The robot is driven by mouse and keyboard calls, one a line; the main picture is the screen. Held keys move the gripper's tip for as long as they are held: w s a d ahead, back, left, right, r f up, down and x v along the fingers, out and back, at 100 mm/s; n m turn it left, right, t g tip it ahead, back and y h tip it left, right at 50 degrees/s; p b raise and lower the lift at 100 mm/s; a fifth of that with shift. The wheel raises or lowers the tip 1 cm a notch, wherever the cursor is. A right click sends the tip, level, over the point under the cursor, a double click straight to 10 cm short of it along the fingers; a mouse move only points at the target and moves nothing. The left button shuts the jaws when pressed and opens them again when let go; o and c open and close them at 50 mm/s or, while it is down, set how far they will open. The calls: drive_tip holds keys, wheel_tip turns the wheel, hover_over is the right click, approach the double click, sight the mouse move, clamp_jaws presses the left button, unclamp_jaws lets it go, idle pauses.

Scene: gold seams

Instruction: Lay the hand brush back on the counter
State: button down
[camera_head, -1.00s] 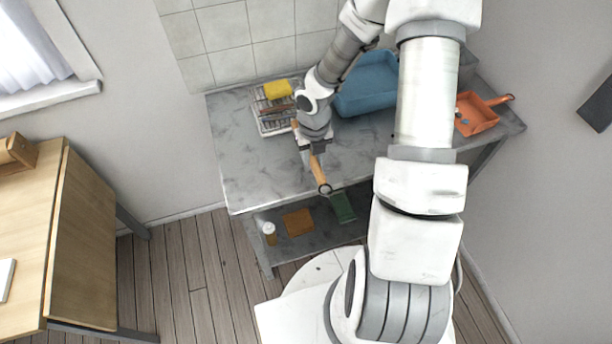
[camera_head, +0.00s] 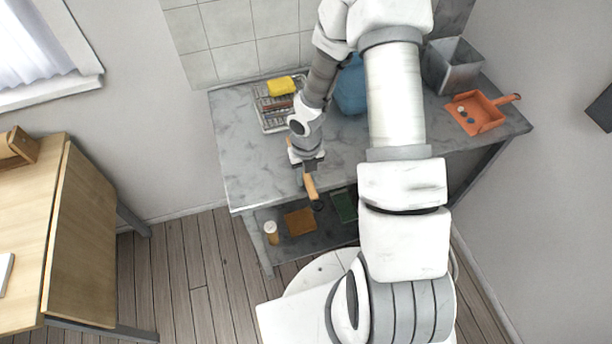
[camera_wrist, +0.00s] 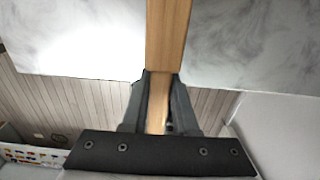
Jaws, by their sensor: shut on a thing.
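My gripper (camera_head: 308,168) is shut on the light wooden handle of the hand brush (camera_head: 311,187), near the front edge of the grey marbled counter (camera_head: 245,160). The handle's dark end points toward the front and overhangs the edge in the head view. In the wrist view the wooden handle (camera_wrist: 167,35) runs up from between the two dark fingers (camera_wrist: 160,95), with the counter behind it. The bristles do not show clearly. I cannot tell whether the brush touches the counter.
A wire rack (camera_head: 268,117) with a yellow sponge (camera_head: 282,86) stands at the back left. A blue basin (camera_head: 350,88), a metal bin (camera_head: 455,65) and an orange dustpan (camera_head: 484,118) are farther right. The left front of the counter is clear. A lower shelf holds a bottle (camera_head: 271,232) and a brown cloth (camera_head: 299,222).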

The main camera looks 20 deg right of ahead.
drive_tip(key=c, duration=0.7)
unclamp_jaws()
drive_tip(key=shift+f, duration=0.1)
wheel_tip(320, 180, up, 12)
drive_tip(key=p, duration=0.3)
drive_tip(key=shift+r, duration=0.2)
